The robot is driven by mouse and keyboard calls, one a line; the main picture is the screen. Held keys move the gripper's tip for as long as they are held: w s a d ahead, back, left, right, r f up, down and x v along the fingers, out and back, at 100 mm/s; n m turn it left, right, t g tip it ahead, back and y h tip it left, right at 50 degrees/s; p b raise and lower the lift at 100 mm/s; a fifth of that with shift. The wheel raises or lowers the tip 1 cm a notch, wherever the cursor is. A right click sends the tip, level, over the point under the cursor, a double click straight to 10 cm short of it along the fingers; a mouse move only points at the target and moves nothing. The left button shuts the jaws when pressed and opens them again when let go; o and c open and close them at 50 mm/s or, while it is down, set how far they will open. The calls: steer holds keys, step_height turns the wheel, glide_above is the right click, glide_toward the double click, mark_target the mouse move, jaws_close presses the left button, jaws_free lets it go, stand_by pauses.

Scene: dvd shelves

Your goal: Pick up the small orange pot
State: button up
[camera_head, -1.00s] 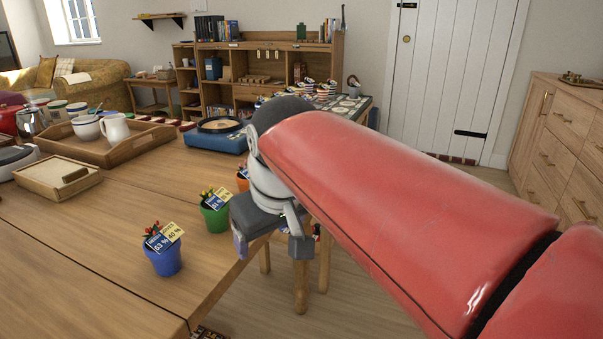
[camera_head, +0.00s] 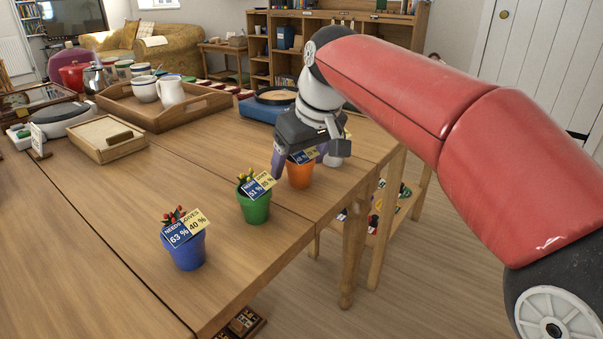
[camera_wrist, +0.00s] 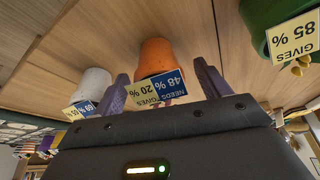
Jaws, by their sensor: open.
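The small orange pot (camera_head: 300,174) stands on the wooden table near its right edge, with a blue and cream label card in it. My gripper (camera_head: 308,166) is open at the pot, its fingers reaching down on either side. In the wrist view, the orange pot (camera_wrist: 156,58) appears upside down between the two purple fingers of my gripper (camera_wrist: 163,84). Its label card (camera_wrist: 155,90) reads 48 % and 20 %. Whether the fingers touch the pot cannot be told.
A green pot (camera_head: 254,205) and a blue pot (camera_head: 184,248) stand nearer on the table (camera_head: 120,215). A white pot (camera_wrist: 92,84) is close beyond one finger. A blue-based device (camera_head: 262,108) and a wooden tray (camera_head: 197,115) stand further back. The table's right edge is close.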

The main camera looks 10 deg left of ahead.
steer(key=shift+x, duration=1.05)
steer(key=c, duration=1.2)
steer(key=shift+o, duration=0.2)
steer(key=shift+r, duration=0.1)
